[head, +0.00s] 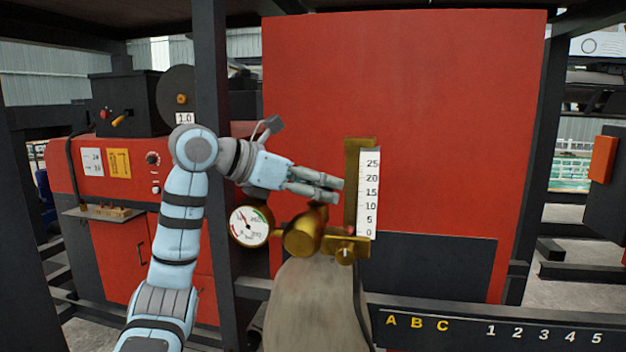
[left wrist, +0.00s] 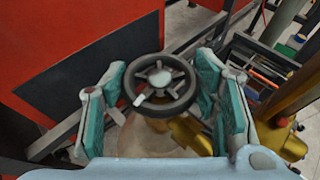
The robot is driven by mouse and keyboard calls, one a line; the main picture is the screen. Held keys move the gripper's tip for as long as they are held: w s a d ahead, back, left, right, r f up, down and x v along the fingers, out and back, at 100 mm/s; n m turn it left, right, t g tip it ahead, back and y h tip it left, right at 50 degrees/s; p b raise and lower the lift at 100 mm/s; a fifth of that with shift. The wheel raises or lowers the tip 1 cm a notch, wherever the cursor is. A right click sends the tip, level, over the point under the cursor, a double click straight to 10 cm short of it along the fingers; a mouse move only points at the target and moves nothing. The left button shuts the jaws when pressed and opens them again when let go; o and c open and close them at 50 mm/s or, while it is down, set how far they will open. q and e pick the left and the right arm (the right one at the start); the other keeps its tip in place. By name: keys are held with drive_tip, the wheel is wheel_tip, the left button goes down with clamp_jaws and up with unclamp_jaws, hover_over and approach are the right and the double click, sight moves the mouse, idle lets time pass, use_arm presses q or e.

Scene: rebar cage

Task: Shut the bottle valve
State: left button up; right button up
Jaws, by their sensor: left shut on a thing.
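The grey bottle (head: 308,312) stands upright in the head view, with a brass valve body (head: 302,236) on top. A round pressure gauge (head: 249,226) sits left of the valve, and a brass flow meter with a white 0 to 25 scale (head: 368,195) sits to its right. My left gripper (head: 330,190) reaches in from the left above the valve. In the left wrist view, its teal fingers are shut on the dark spoked handwheel (left wrist: 138,86), one on each side. The handwheel is mostly hidden in the head view. My right gripper is out of view.
A large red panel (head: 430,100) stands close behind the valve. A dark upright post (head: 210,70) is at the left, beside a red machine (head: 120,255). A dark rail with letters and numbers (head: 465,325) runs along the lower right.

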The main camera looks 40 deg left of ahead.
use_arm(q)
drive_tip(key=m+g+h, duration=0.2)
drive_tip(key=m+h, duration=0.2)
drive_tip(key=shift+f+m+g+h, duration=0.1)
drive_tip(key=shift+m+g+h, duration=1.1)
drive_tip(key=shift+m, duration=0.2)
drive_tip(key=shift+a, duration=0.1)
drive_tip(key=o, duration=1.1)
drive_tip(key=shift+o, duration=0.3)
